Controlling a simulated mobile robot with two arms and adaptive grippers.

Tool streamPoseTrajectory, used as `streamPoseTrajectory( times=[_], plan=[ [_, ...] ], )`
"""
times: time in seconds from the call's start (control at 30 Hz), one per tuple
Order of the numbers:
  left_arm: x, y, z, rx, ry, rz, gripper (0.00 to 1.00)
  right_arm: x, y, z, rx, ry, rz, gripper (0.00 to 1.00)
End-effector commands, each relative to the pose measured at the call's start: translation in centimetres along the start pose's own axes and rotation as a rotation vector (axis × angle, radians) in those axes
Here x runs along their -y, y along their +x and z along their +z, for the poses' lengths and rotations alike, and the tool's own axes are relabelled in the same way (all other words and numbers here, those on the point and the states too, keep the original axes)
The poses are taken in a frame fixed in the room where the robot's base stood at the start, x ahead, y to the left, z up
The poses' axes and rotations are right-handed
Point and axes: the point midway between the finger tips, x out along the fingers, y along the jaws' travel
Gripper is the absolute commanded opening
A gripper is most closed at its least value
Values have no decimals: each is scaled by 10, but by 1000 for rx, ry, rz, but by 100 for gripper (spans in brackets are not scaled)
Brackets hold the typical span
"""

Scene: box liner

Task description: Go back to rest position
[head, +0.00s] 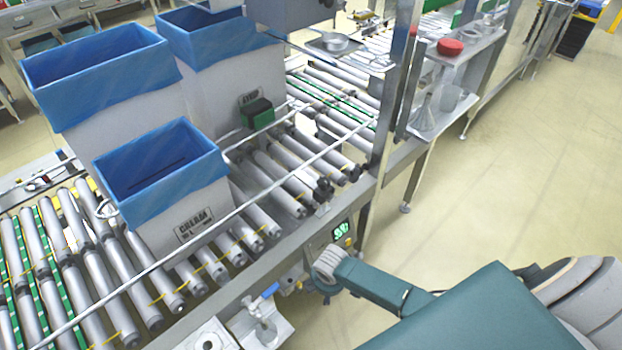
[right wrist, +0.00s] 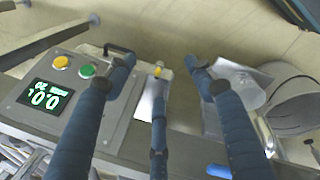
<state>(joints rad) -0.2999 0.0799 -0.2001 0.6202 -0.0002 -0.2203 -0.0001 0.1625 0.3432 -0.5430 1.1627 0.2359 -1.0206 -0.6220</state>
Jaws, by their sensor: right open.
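My right gripper (right wrist: 161,66) shows in the right wrist view with its dark blue fingers spread apart and nothing between them. It is close to the panel with a green-lit display (right wrist: 46,97) at the conveyor's side. In the head view my teal right arm comes in from the lower right and ends near the same display (head: 342,231); its fingers are hard to make out there. My left gripper is in neither view.
Pale boxes with blue liners, including a front box (head: 190,215), stand on the roller conveyor (head: 105,270). A metal post (head: 398,90) and a shelf with a red-topped item (head: 450,47) are to the right. The floor (head: 500,185) at right is clear.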

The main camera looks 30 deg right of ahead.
Motion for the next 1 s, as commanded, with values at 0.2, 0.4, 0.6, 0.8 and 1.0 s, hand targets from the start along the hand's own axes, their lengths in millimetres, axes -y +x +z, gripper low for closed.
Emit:
streamPoseTrajectory(
  times=[0.2, 0.4, 0.6, 0.8, 1.0],
  plan=[
    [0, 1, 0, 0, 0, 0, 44, 6, 5, 2, 0, 14, -5, 54],
    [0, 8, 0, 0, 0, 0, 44, 77, 60, 36, -7, 218, -38, 54],
    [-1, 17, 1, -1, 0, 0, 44, 206, 115, 95, -2, 529, -84, 54],
    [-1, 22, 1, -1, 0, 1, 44, 314, 129, 138, 15, 747, -123, 54],
    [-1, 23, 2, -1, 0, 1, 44, 359, 128, 154, 22, 835, -138, 54]
  ],
)
